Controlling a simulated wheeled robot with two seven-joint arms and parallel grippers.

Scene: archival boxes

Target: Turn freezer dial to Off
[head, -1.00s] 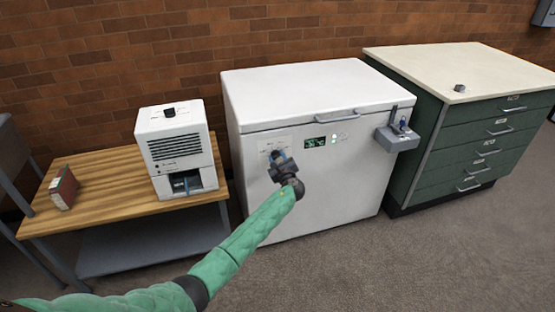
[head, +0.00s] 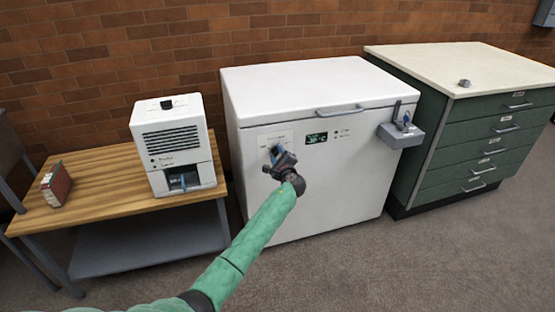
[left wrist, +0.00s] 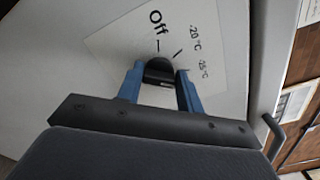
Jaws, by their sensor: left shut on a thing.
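The white chest freezer (head: 330,190) stands against the brick wall. Its label plate (left wrist: 115,45) in the left wrist view reads "Off", "-20 °C" and "-25 °C", with tick marks. The dark round dial (left wrist: 159,66) sits below these marks. My left gripper (left wrist: 160,85) has its blue fingers on both sides of the dial and is shut on it. In the head view my left gripper (head: 276,153) is at the panel and hides most of the dial. I cannot tell clearly where the dial points. My right gripper is not in view.
A small display (head: 316,138) is lit on the freezer front. A grey holder (head: 401,134) is fixed at its right. A white machine (head: 175,148) and a red book (head: 56,184) rest on a wooden table (head: 110,205). A green drawer cabinet (head: 470,140) stands right.

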